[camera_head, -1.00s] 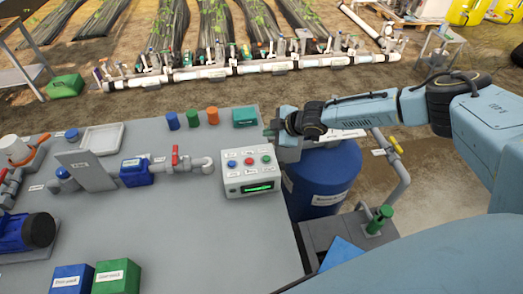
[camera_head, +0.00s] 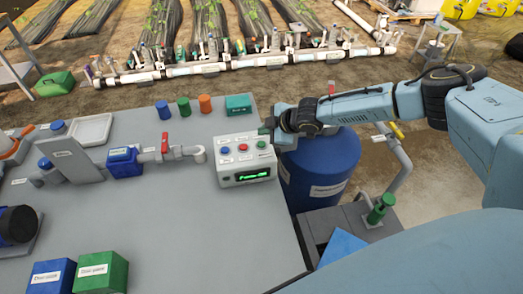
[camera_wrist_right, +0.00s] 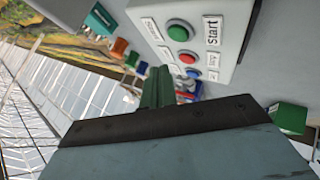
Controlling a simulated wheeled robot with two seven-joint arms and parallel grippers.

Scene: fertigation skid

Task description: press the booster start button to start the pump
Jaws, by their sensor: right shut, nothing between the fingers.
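The grey control box (camera_head: 230,176) stands at the right edge of the bench, with a blue button (camera_head: 225,151), a red button (camera_head: 243,147) and a green button (camera_head: 261,145) on top. Its front display (camera_head: 253,176) glows green; its text is too small to read surely. In the right wrist view the green button (camera_wrist_right: 179,32) sits beside a "Start" label (camera_wrist_right: 212,31). My right gripper (camera_head: 268,126) is shut and empty, just behind the green button and apart from it. Its green fingers show in the wrist view (camera_wrist_right: 158,86). My left gripper is out of view.
Blue, green and orange cups (camera_head: 205,103) and a teal box (camera_head: 238,103) stand behind the control box. A blue barrel (camera_head: 325,165) stands to its right, below my right arm. A red-handled valve pipe (camera_head: 170,154) lies to its left.

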